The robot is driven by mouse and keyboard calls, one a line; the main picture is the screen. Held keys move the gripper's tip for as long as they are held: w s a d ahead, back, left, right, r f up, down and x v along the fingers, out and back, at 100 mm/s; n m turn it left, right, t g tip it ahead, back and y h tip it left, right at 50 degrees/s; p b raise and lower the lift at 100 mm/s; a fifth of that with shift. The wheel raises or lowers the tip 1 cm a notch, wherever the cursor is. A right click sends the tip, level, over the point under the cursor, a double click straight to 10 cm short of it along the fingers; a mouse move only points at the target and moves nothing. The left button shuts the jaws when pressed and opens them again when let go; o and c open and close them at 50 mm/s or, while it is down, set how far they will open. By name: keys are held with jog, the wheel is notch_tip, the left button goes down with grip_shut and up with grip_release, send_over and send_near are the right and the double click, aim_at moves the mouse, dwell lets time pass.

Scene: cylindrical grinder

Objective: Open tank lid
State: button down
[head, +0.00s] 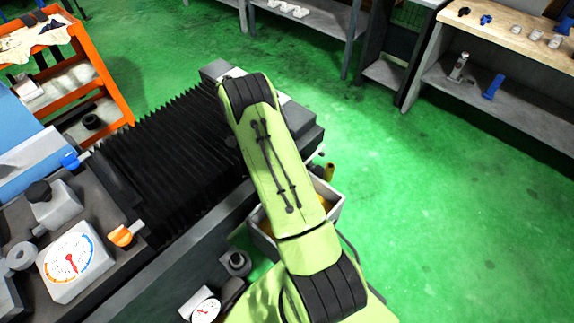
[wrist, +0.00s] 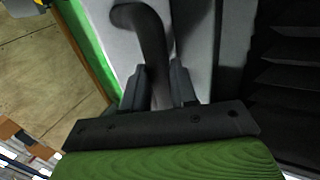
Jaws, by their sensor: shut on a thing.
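My gripper (wrist: 160,88) is shut on a dark curved handle (wrist: 148,24) in the wrist view, with a finger on each side of its straight part. The handle bends over to the left at its top. It stands against a pale grey panel (wrist: 194,42), which I take to be the tank lid. I cannot tell whether the lid is raised. In the head view my own green arm reaches over the machine and hides my gripper and the handle.
Black pleated bellows (head: 170,140) run along the machine, left of my arm. A grey open box (head: 335,203) with something yellow shows beside my arm. Dial gauges (head: 72,262) sit at lower left. An orange cart (head: 112,80) stands beyond. Green floor (head: 440,200) is clear to the right.

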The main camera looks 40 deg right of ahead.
jog(key=shift+w+a+f, duration=0.1)
jog(key=shift+w+f, duration=0.15)
jog(key=shift+w, duration=0.55)
jog(key=shift+w+a+f, duration=0.15)
jog(key=shift+w+f, duration=0.1)
jog(key=shift+w, duration=0.55)
jog(key=shift+w+a+f, duration=0.1)
jog(key=shift+w+f, duration=0.15)
jog(key=shift+w, duration=0.55)
jog(key=c, duration=0.9)
grip_release()
jog(key=shift+c, duration=0.2)
jog(key=shift+o, duration=0.2)
jog(key=shift+r, duration=0.1)
jog(key=v, duration=0.7)
jog(key=shift+w+r, duration=0.15)
jog(key=shift+d, duration=0.1)
